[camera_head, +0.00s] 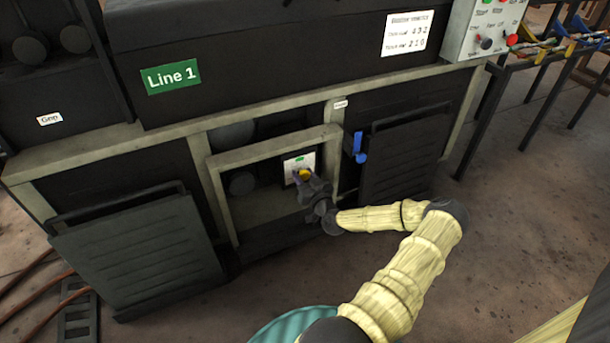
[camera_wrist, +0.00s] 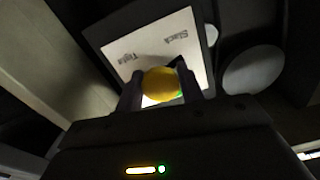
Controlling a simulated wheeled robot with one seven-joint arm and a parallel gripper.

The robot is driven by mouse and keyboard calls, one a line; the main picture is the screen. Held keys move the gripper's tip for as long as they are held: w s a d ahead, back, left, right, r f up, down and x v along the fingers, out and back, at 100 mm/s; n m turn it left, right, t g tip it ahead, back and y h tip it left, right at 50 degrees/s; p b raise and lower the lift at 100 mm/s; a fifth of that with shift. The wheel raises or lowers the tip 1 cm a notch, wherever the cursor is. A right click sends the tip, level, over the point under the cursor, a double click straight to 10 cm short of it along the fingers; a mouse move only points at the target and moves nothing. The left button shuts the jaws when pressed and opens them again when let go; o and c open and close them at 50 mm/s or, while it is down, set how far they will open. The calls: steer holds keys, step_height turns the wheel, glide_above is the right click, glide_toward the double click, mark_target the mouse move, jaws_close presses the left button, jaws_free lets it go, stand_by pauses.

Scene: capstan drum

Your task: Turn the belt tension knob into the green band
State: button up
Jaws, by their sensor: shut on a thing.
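The belt tension knob is a round yellow knob (camera_wrist: 159,85) on a white dial plate (camera_wrist: 150,45) in the wrist view. The plate carries the words "Slack" and "Tight", seen upside down. A little green of the band (camera_wrist: 150,102) shows beside the knob; the rest is hidden by the knob and fingers. My gripper (camera_wrist: 160,90) has one finger on each side of the knob and is shut on it. In the head view the knob (camera_head: 305,174) shows at my gripper (camera_head: 308,181), in front of the plate. I cannot tell where a pointer stands.
The plate sits inside a framed opening (camera_head: 218,190) in the dark "Line 1" machine. A blue lever (camera_head: 359,147) stands right of the opening. Louvred panels (camera_head: 405,160) flank it. A grey disc (camera_wrist: 253,70) lies right of the plate in the wrist view.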

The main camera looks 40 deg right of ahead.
steer(key=m+p, duration=0.1)
steer(key=m, duration=0.4)
steer(key=shift+p, duration=0.3)
steer(key=m, duration=0.5)
steer(key=shift+s+m+p, duration=0.15)
steer(key=shift+m+p, duration=0.15)
steer(key=shift+p, duration=0.1)
steer(key=m, duration=0.5)
steer(key=shift+m, duration=0.3)
steer(key=m, duration=0.4)
steer(key=shift+b, duration=0.4)
steer(key=shift+m, duration=0.5)
steer(key=shift+w+r, duration=0.1)
steer(key=shift+w, duration=0.1)
steer(key=shift+s+d, duration=0.1)
